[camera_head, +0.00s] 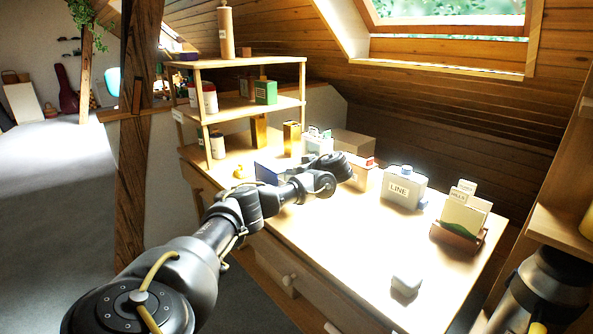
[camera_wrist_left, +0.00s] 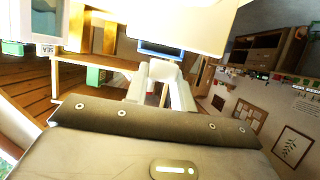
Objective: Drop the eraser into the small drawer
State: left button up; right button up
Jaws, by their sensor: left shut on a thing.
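My left arm reaches from the lower left over the desk. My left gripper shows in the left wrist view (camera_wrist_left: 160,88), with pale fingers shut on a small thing. A bit of red and white shows between them, seemingly the eraser (camera_wrist_left: 151,92); most of it is hidden. In the head view the fingers and the held thing cannot be made out behind my wrist. Drawer fronts with round pale knobs (camera_head: 289,280) line the desk's near side. Which one is the small drawer I cannot tell. My right gripper is not in view.
The desk top (camera_head: 345,235) is clear in the middle. A white block (camera_head: 405,284) lies near its front edge. A LINE tin (camera_head: 401,189) and a card holder (camera_head: 459,230) stand on the right. A shelf rack (camera_head: 235,106) stands at the back left.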

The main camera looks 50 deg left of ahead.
pick_arm(q)
jog(key=shift+f, duration=1.35)
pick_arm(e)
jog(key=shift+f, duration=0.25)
pick_arm(q)
jog(key=o, duration=1)
jog(key=shift+o, duration=0.2)
jog(key=shift+d+r, duration=0.15)
jog(key=shift+d, duration=0.15)
jog(key=p+v, duration=0.3)
jog(key=v, duration=0.7)
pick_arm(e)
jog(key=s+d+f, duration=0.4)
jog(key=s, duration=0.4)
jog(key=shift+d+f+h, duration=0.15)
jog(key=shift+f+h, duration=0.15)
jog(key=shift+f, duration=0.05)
